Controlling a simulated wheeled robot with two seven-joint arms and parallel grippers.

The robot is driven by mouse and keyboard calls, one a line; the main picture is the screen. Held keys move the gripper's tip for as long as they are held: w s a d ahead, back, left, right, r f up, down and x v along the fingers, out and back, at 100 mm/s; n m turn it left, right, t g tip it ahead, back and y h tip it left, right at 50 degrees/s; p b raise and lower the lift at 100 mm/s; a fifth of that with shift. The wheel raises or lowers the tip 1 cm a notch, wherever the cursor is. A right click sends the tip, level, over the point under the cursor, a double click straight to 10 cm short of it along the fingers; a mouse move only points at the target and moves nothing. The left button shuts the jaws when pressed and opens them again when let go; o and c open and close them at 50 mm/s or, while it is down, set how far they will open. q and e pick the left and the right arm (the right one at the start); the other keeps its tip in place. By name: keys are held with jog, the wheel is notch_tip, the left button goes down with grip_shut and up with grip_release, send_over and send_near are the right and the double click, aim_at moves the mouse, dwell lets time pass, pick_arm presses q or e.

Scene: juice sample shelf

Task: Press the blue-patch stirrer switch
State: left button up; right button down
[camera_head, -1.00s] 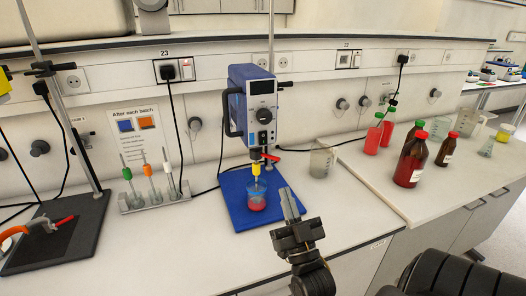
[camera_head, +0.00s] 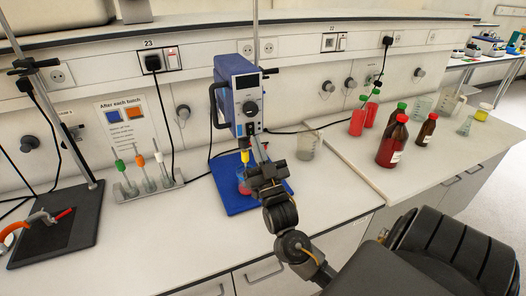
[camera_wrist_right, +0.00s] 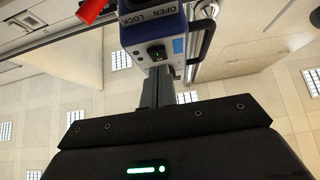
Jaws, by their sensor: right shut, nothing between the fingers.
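The blue stirrer (camera_head: 226,98) hangs on its stand above a beaker (camera_head: 243,184) of red liquid. In the right wrist view its housing (camera_wrist_right: 133,34) fills the top middle, with a blue patch (camera_wrist_right: 178,46) on its face. A dark round part (camera_wrist_right: 157,53) sits beside the patch; I cannot tell clearly whether it is the switch. My right gripper (camera_head: 257,143) is shut and empty, its fingers pointing up close to the stirrer's lower front. In the wrist view the closed fingers (camera_wrist_right: 158,85) overlap the housing below the patch; I cannot tell whether they touch. My left gripper is out of view.
A blue base plate (camera_head: 230,206) lies below the stirrer. A rack (camera_head: 148,189) with coloured-top rods stands to its left. A clear beaker (camera_head: 307,146) stands to its right, and brown bottles (camera_head: 391,146) stand farther right. The front bench top is clear.

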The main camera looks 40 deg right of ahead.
jog(key=shift+w+d+f, duration=0.1)
jog(key=shift+w+d, duration=0.1)
jog(key=shift+w, duration=0.45)
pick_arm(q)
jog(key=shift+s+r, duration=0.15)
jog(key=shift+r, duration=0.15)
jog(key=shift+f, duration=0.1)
pick_arm(e)
jog(key=shift+w+d+f+t+b, duration=0.15)
jog(key=shift+w+t+b, duration=0.25)
jog(key=shift+b, duration=0.5)
jog(key=shift+s+a+f, duration=0.1)
jog(key=shift+s+a, duration=0.15)
jog(key=shift+s, duration=0.3)
pick_arm(q)
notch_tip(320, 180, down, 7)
jog(key=b, duration=0.5)
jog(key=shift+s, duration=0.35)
pick_arm(e)
jog(key=v, duration=1.2)
